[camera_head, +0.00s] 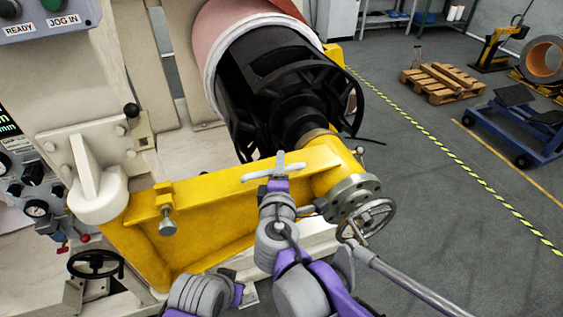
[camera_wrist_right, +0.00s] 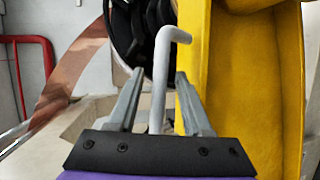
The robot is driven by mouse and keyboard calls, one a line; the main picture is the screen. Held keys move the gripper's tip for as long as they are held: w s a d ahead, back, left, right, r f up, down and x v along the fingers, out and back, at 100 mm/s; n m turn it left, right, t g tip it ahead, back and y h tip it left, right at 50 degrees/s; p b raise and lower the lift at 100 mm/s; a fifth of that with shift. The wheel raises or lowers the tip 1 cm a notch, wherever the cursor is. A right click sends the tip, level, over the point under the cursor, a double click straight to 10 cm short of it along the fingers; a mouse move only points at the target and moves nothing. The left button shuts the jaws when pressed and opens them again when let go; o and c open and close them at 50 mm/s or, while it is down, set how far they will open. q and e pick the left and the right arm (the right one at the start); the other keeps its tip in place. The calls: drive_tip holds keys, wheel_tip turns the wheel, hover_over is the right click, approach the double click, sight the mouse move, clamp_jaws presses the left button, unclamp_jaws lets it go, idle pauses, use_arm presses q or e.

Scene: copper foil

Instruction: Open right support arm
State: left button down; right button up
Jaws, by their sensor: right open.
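The yellow support arm (camera_head: 215,205) runs across the front of the machine, from a white hinge at left to a flanged end by the black roll core (camera_head: 290,95). It also shows in the wrist view (camera_wrist_right: 245,75). My right gripper (camera_head: 272,170) is at the arm's upper edge. In the wrist view its fingers (camera_wrist_right: 160,100) are open. A light grey bent handle (camera_wrist_right: 158,85) stands between them in the picture, with gaps on both sides; I cannot tell how deep it sits. My left gripper is not in view; only my left arm's grey and purple links show at the bottom.
A handwheel (camera_head: 368,218) and a grey bar are right of the arm's end. A black handwheel (camera_head: 96,264) and a gauge panel are at left. Copper foil (camera_wrist_right: 75,70) hangs left in the wrist view. The floor at right is open, with a pallet (camera_head: 443,82) and blue cart (camera_head: 515,125) farther back.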

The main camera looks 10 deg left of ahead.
drive_tip(key=shift+x, duration=1.3)
clamp_jaws()
idle(0.5)
